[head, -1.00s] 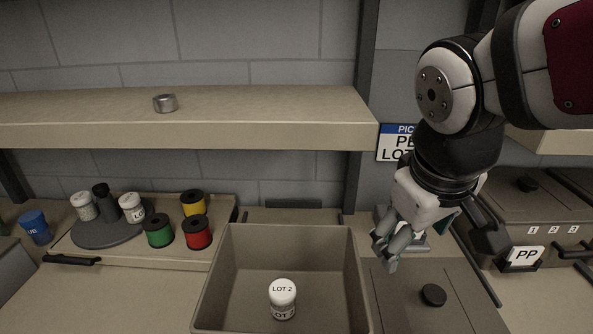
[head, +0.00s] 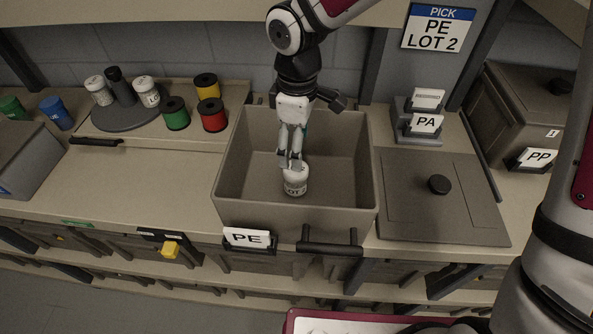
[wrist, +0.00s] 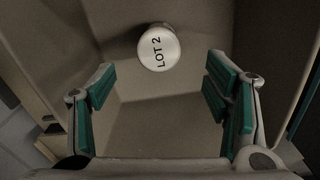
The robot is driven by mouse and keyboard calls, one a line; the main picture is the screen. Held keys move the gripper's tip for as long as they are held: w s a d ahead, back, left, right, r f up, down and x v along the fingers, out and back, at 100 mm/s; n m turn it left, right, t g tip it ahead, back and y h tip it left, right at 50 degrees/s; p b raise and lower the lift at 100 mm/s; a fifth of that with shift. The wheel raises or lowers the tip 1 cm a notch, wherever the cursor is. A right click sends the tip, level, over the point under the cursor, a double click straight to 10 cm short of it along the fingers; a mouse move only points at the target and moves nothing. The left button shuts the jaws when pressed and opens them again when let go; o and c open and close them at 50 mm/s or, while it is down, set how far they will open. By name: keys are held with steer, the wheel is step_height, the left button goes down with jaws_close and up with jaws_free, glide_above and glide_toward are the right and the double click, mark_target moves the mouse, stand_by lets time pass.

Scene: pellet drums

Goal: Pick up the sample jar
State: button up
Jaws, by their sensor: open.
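The sample jar (head: 295,181) is white with a white lid and stands upright in the open grey PE drum (head: 364,160). In the wrist view the jar's lid (wrist: 159,47) reads LOT 2 and lies ahead of the fingertips, between their lines. My gripper (head: 290,163) is inside the drum's opening, above and just behind the jar's lid. In the wrist view my gripper (wrist: 160,85) has its green-padded fingers wide apart with nothing between them. The fingertips cover part of the lid in the head view.
A lidded drum (head: 440,205) stands right of the open one, with a PA card holder (head: 425,122) behind it. Red (head: 214,115), green and yellow spools and a round jar stand (head: 122,115) are at left. A sign (head: 437,27) reads PICK PE LOT 2.

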mark_target(295, 180)
step_height(295, 180, down, 8)
steer(key=shift+w+a+f+p, duration=0.1)
steer(key=shift+f+p, duration=0.35)
steer(key=shift+f, duration=0.85)
steer(key=shift+w+a+f+p, duration=0.1)
steer(key=shift+f+p, duration=0.3)
steer(key=shift+f, duration=0.85)
steer(key=c, duration=1.3)
